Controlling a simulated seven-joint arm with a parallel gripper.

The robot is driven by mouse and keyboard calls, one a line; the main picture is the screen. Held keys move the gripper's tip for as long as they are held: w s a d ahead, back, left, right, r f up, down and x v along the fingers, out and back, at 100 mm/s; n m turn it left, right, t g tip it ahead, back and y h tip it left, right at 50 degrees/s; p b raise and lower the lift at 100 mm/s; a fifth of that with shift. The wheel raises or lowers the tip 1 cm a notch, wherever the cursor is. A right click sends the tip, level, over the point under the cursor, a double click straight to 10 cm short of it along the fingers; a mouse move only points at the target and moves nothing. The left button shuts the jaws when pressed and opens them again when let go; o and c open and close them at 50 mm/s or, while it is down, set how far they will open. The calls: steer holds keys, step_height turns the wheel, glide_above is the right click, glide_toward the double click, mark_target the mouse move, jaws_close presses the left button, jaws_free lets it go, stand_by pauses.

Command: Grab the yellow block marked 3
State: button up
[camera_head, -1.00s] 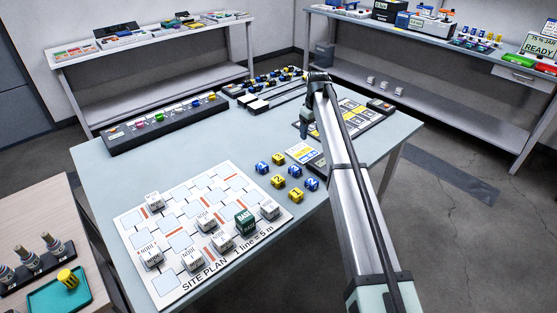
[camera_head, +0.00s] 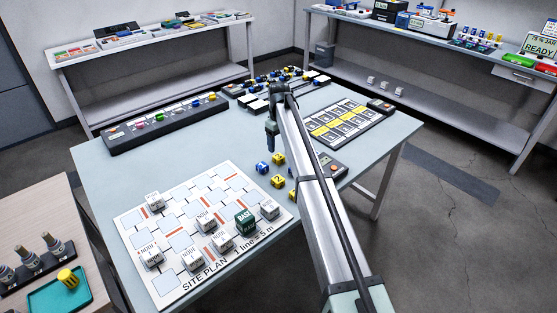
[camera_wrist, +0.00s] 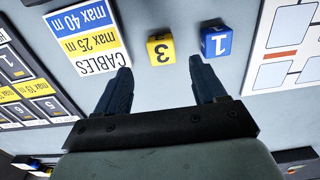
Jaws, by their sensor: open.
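A yellow block marked 2 (camera_head: 278,181) is nearer; my arm partly hides other blocks. A cables card (camera_wrist: 92,38) lies left of the yellow block in the wrist view. The site plan board (camera_head: 180,222) with grey nodes lies at front left.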

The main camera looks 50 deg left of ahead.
mark_target(278, 156)
steer(key=shift+s+f, duration=0.15)
steer(key=shift+f, duration=3)
steer(key=shift+c, duration=0.2)
steer(key=c, duration=1.1)
